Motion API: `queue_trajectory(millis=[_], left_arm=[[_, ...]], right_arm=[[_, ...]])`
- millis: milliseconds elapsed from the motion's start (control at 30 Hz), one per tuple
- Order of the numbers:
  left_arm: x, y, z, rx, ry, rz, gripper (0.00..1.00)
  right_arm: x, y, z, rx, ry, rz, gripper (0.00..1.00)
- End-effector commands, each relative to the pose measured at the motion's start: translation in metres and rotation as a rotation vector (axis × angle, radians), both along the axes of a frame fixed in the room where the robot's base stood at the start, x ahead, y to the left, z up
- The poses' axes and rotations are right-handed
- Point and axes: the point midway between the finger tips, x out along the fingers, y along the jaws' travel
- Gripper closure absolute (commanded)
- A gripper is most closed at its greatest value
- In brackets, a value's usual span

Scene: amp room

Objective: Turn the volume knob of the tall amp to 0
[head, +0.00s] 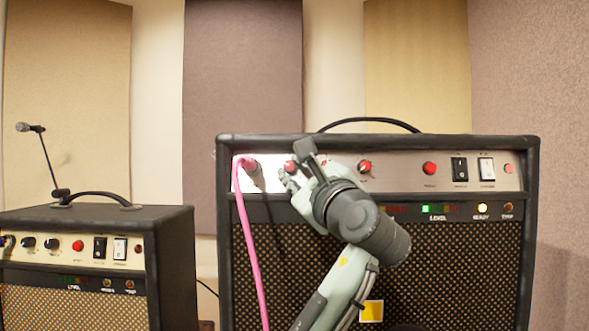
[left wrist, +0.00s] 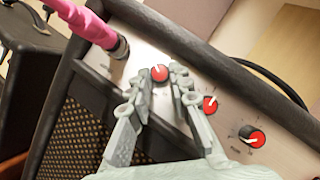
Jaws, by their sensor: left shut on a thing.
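The tall amp (head: 527,235) fills the middle and right of the head view. Its silver panel (head: 399,172) carries a row of red-capped knobs. The knob closest to the pink cable's jack (head: 290,165) sits at my left gripper (head: 287,176). In the left wrist view this knob (left wrist: 159,73) is between the two fingertips of my left gripper (left wrist: 161,78), which is shut on it. Two more knobs, a middle one (left wrist: 210,104) and a far one (left wrist: 254,137), are free. My gripper mostly hides the middle knob in the head view. The knob labels are too small to read. My right gripper is out of view.
A pink cable (head: 251,250) plugs into the panel beside the held knob and hangs down the amp's front. A red button (head: 429,168) and rocker switches (head: 459,169) are farther right. A lower amp (head: 150,225) with a microphone (head: 24,127) stands at left.

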Motion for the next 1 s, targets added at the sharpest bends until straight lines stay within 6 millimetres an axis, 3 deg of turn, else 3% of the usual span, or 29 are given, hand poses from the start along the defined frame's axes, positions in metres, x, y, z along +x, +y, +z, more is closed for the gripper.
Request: queue_trajectory(millis=[267, 300, 467, 1000], left_arm=[[0.0003, -0.0006, -0.0017, -0.001, 0.004, -0.001, 1.0], [0.0003, -0.0006, -0.0017, -0.001, 0.004, -0.001, 0.79], [0.0002, -0.0005, -0.0012, -0.001, 0.002, -0.001, 0.59], [0.0, 0.0011, -0.0012, 0.017, -0.001, -0.002, 0.59]], right_arm=[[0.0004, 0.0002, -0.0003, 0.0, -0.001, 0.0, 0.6], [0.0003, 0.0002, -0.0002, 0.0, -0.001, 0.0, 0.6], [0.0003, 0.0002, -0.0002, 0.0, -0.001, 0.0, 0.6], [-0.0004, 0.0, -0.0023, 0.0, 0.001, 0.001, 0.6]])
